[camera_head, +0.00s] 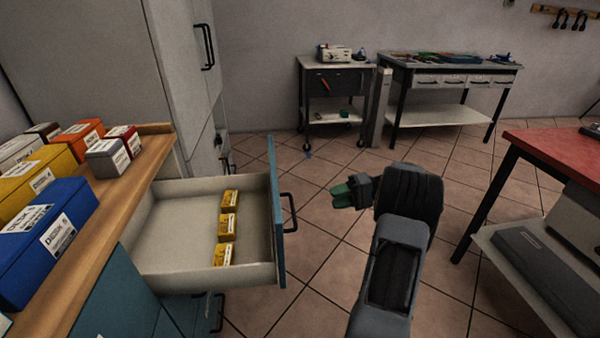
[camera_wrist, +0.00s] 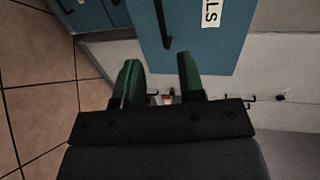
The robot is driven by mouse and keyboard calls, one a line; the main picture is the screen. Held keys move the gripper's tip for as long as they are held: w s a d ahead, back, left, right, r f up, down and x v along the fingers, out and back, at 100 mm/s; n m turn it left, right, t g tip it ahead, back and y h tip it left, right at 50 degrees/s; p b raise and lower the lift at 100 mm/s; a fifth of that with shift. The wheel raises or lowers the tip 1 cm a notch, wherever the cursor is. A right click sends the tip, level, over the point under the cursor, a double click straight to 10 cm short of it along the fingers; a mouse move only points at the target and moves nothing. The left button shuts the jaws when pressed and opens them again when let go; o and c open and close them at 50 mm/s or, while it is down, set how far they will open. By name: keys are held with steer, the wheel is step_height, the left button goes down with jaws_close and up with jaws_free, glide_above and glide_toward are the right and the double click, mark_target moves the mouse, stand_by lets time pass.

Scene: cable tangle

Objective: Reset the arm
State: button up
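My gripper (camera_head: 342,195) hangs over the open floor in the middle of the head view, pointing left toward the open drawer. In the wrist view its two green fingers (camera_wrist: 160,80) stand apart with nothing held between them. My dark arm runs from the gripper down to the bottom edge of the head view. The gripper is apart from the drawer's front and handle.
An open drawer (camera_head: 165,221) holds several yellow boxes (camera_head: 228,223) near its teal front. Several boxes stand on the wooden counter (camera_head: 103,219) at left. A red-topped table (camera_head: 567,154) stands at right. Tiled floor (camera_head: 335,152) lies clear between.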

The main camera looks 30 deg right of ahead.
steer(key=s+a+r+g+h+p, duration=0.3)
steer(key=a+r+g+h+p, duration=0.2)
steer(key=a+r+p, duration=1)
steer(key=s+a+r+n+t+h+p, duration=0.1)
steer(key=s+a+r+n+h+p, duration=0.1)
steer(key=s+a+r+h+p, duration=0.2)
steer(key=s+a+r+n+t+h+p, duration=0.2)
steer(key=s+a+r+h+p, duration=0.2)
steer(key=s+r+p, duration=0.3)
step_height(320, 180, up, 7)
steer(key=h+p, duration=0.1)
steer(key=p, duration=0.4)
steer(key=shift+s+a+h+p, duration=0.3)
steer(key=shift+s+a+p, duration=0.05)
steer(key=shift+a+p, duration=0.05)
steer(key=shift+a+f, duration=0.1)
steer(key=shift+a, duration=0.05)
